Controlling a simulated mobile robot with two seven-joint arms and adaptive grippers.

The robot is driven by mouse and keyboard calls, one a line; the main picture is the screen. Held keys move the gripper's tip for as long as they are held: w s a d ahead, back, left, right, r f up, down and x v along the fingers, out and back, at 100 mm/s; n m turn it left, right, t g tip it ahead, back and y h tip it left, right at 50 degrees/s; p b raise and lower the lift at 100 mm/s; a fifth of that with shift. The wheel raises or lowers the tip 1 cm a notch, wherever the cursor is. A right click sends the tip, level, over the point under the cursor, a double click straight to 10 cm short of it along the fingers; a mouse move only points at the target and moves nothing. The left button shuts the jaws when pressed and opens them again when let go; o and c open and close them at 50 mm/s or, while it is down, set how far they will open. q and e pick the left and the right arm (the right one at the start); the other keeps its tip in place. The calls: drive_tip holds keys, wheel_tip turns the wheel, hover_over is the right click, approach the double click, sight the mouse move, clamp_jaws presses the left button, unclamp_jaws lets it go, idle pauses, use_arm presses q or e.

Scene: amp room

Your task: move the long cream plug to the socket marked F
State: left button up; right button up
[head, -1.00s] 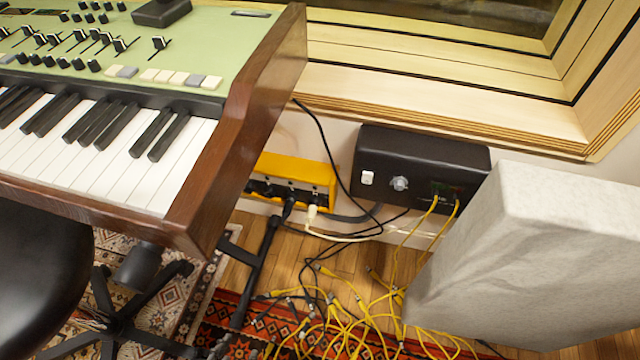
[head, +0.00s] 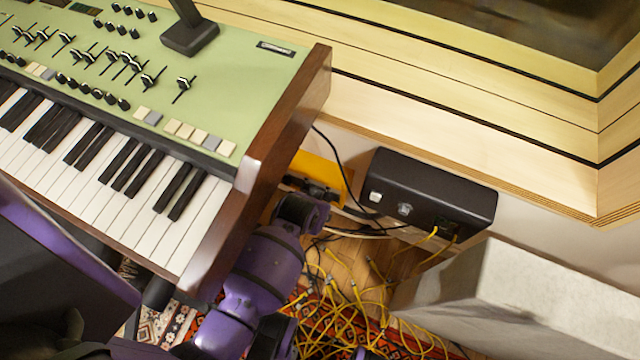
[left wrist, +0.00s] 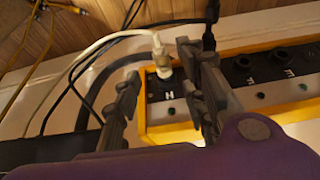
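The cream plug (left wrist: 159,62) stands in a socket marked H at the left end of the yellow socket box (left wrist: 149,127) in the left wrist view. Its cream cable runs off to the left. My left gripper (left wrist: 158,66) is open, with one finger on each side of the plug; I cannot tell whether either touches it. The socket marked F (left wrist: 243,62) looks empty, right of the right finger. In the head view the yellow box (head: 318,168) is partly hidden by the keyboard and my purple left arm. The plug is hidden there. My right gripper is not in view.
A black plug and cable (left wrist: 211,18) stand close behind the right finger. The keyboard's wooden end (head: 262,165) overhangs near my arm. A black box (head: 425,190) is on the wall, a grey block (head: 540,290) stands right, and yellow cables (head: 350,300) litter the floor.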

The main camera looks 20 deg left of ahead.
use_arm(q)
drive_tip(key=b+x, duration=0.1)
drive_tip(key=x, duration=0.3)
drive_tip(key=shift+f+b, duration=0.25)
drive_tip(key=shift+b, duration=0.1)
drive_tip(key=shift+w+f, duration=0.4)
drive_tip(key=shift+f, duration=0.15)
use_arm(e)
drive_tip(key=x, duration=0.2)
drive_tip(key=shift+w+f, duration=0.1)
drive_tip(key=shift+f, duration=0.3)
use_arm(q)
drive_tip(key=shift+c, duration=0.3)
clamp_jaws()
